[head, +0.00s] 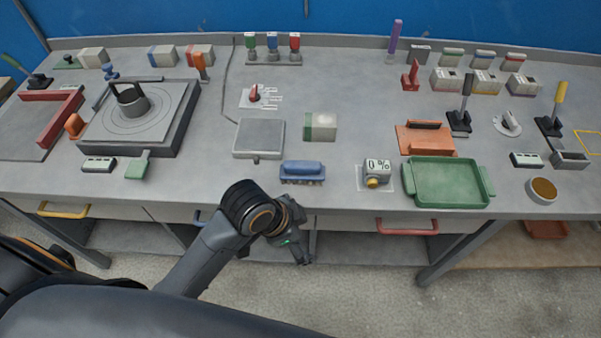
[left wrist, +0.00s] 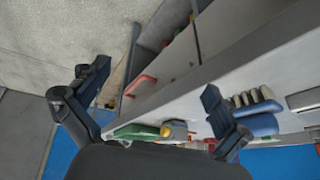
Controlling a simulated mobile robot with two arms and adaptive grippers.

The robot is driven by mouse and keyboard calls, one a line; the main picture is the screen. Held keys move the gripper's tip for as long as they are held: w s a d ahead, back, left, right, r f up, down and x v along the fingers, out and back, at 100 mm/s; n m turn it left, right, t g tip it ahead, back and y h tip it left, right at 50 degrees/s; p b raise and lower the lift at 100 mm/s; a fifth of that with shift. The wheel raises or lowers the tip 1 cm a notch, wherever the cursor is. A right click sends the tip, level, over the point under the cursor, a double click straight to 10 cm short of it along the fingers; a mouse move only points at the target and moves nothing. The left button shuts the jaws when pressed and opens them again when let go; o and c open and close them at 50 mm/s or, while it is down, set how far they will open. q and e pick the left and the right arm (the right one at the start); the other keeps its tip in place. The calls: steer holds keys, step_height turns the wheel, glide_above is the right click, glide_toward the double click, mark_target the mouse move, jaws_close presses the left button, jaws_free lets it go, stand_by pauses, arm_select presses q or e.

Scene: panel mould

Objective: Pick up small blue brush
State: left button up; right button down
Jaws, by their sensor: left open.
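The small blue brush (head: 302,171) lies bristles down near the front edge of the grey bench, left of the yellow-knobbed device. My left gripper (head: 303,258) is in front of the bench edge, below and apart from the brush. In the left wrist view my left gripper (left wrist: 156,77) shows its two fingers spread wide with nothing between them. The brush (left wrist: 262,124) shows there beyond the right finger, partly hidden by it. My right gripper is in neither view.
A green tray (head: 448,182) and a small device with a yellow knob (head: 376,172) stand right of the brush. A grey plate (head: 259,138) and a green-ended block (head: 320,127) are behind it. A red drawer handle (head: 407,230) sticks out under the bench edge.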

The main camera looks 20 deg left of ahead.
arm_select(q)
steer(key=w+d+r+m, duration=0.4)
steer(key=w+m, duration=0.1)
steer(key=m, duration=0.2)
steer(key=m+g+y, duration=0.2)
steer(key=m+y, duration=0.2)
steer(key=m, duration=1)
glide_toward(302, 164)
steer(key=f, duration=0.4)
steer(key=shift+w+a+f+p, duration=0.2)
steer(key=shift+w+a+p, duration=0.15)
steer(key=shift+w+p, duration=0.05)
steer(key=f, duration=0.1)
steer(key=f+p, duration=0.1)
steer(key=f, duration=0.2)
steer(key=shift+w+d+f, duration=0.15)
steer(key=shift+w+f, duration=0.2)
steer(key=shift+f, duration=0.45)
steer(key=c, duration=1)
